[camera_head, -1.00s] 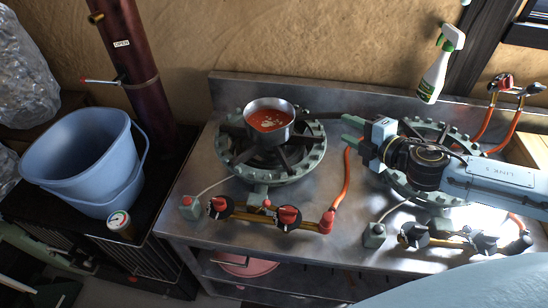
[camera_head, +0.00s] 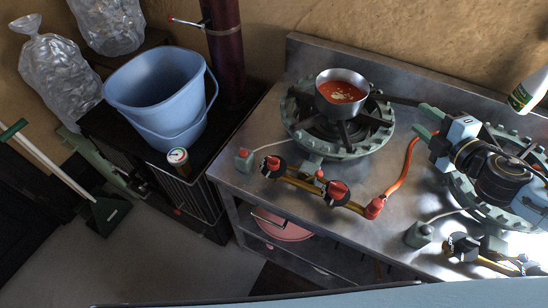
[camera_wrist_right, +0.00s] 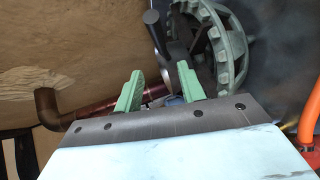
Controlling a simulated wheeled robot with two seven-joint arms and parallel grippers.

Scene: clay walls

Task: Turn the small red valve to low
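Two red-handled valves on black dials sit on the brass pipe at the stove's front. The left one (camera_head: 272,164) looks slightly smaller than the right one (camera_head: 337,192). A tiny red knob (camera_head: 320,174) sits between them. The dial lettering is too small to read. My right gripper (camera_head: 425,120) is open and empty, behind and to the right of these valves, over the steel top between the burners. In the right wrist view its two green fingers (camera_wrist_right: 160,90) stand apart, with the burner ring beyond them. My left gripper is not in view.
A pot of red soup (camera_head: 342,92) stands on the left burner (camera_head: 302,119), its handle pointing toward my right gripper. An orange hose (camera_head: 405,167) rises right of the valves. A blue bucket (camera_head: 160,90) and a gauge (camera_head: 178,158) are left. Space before the valves is free.

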